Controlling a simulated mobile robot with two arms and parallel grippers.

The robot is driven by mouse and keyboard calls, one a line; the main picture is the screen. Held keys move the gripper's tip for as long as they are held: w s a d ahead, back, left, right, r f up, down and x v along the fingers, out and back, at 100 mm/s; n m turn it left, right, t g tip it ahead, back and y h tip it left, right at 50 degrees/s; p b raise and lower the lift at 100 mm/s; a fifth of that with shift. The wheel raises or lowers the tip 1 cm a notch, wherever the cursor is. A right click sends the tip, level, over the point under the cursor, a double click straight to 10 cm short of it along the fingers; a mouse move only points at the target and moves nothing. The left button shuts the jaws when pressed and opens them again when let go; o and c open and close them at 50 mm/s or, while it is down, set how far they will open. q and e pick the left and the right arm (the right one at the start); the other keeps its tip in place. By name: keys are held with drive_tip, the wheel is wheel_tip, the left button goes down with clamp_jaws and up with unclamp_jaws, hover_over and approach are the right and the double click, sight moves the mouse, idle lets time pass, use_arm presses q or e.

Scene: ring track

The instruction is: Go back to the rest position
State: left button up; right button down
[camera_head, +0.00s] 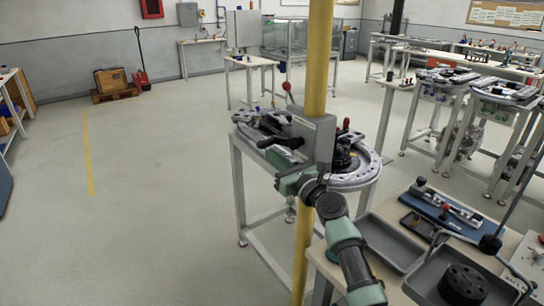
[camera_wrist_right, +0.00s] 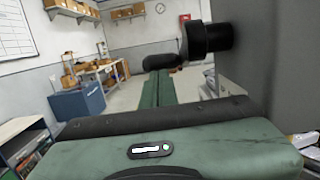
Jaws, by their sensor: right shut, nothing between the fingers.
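My right arm (camera_head: 345,245) comes in from the lower right in the head view, green and black. It reaches up to the ring track table (camera_head: 370,178). My right gripper (camera_head: 284,143) is at the front of the ring track, seen over its left part; it is shut and holds nothing. I cannot tell whether it touches the track. A grey block (camera_head: 318,138) sits by the wrist and hides part of the track. In the right wrist view, green and black parts of my arm fill the lower middle. My left gripper is not in view.
A yellow post (camera_head: 318,60) stands upright close to my right arm. A workbench with grey trays (camera_head: 395,240) and a black round part (camera_head: 463,283) is at the lower right. More tables (camera_head: 440,75) stand at the right. The floor (camera_head: 150,200) at the left is clear.

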drive_tip(key=s+d+f+n+g+h, duration=0.2)
drive_tip(key=s+d+f+n+g, duration=0.15)
drive_tip(key=s+f+n, duration=0.7)
drive_tip(key=s+d+f+n+g+h, duration=0.25)
drive_tip(key=s+d+f+n, duration=0.35)
drive_tip(key=s+f, duration=0.75)
drive_tip(key=s+d+f+n+g+h, duration=0.15)
drive_tip(key=s+d+n, duration=0.3)
drive_tip(key=s, duration=0.45)
drive_tip(key=s+d+f+n+g+h, duration=0.1)
drive_tip(key=s+d+n+g+h, duration=0.3)
drive_tip(key=s, duration=0.5)
drive_tip(key=s+d+f+n+g+h, duration=0.1)
drive_tip(key=s+d+n, duration=0.3)
drive_tip(key=s+n, duration=0.3)
wheel_tip(320, 180, down, 26)
drive_tip(key=s+m, duration=0.1)
drive_tip(key=s, duration=0.2)
drive_tip(key=s+d+f+g, duration=0.2)
drive_tip(key=s+f, duration=1.4)
drive_tip(key=f, duration=0.1)
drive_tip(key=shift+s+d, duration=0.4)
